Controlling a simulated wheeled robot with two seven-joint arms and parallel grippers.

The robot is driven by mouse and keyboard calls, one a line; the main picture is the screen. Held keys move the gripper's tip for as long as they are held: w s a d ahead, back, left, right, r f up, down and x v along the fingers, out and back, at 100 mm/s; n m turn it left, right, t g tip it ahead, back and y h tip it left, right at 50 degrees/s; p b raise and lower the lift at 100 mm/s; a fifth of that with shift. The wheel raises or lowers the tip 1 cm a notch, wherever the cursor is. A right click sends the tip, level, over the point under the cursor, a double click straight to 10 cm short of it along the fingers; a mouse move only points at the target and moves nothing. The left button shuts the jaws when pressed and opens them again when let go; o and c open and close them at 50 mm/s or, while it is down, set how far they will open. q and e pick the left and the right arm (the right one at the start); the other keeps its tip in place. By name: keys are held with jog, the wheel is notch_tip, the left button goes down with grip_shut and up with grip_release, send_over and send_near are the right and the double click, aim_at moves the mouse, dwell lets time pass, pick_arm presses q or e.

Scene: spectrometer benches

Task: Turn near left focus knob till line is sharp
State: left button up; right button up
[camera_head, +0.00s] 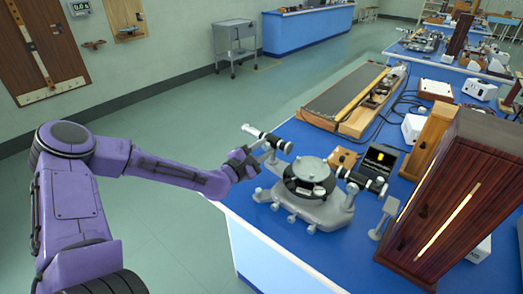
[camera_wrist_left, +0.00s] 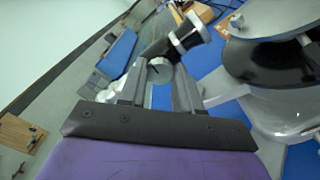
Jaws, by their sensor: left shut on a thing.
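My left gripper (camera_head: 261,156) is at the near side of this tube. In the left wrist view its fingers (camera_wrist_left: 162,72) are closed on the small focus knob under the tube, which the fingertips mostly hide. My right gripper is out of view.
A dark wooden box (camera_head: 450,205) with a bright slit stands at the right. A second tube (camera_head: 362,180) reaches right from the spectrometer. A long wooden apparatus (camera_head: 345,98) lies behind. Open floor (camera_head: 170,215) is left of the bench (camera_head: 240,200).

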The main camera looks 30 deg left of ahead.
pick_arm(q)
jog(key=m, duration=0.7)
jog(key=shift+f+m+b, duration=0.1)
jog(key=shift+m+b, duration=0.25)
jog(key=shift+m, duration=0.05)
jog(key=m+b, duration=0.1)
jog(key=m, duration=0.3)
jog(key=shift+m+b, duration=0.5)
jog(key=shift+m, duration=1.6)
jog(key=o, duration=1.1)
jog(key=shift+c, duration=0.2)
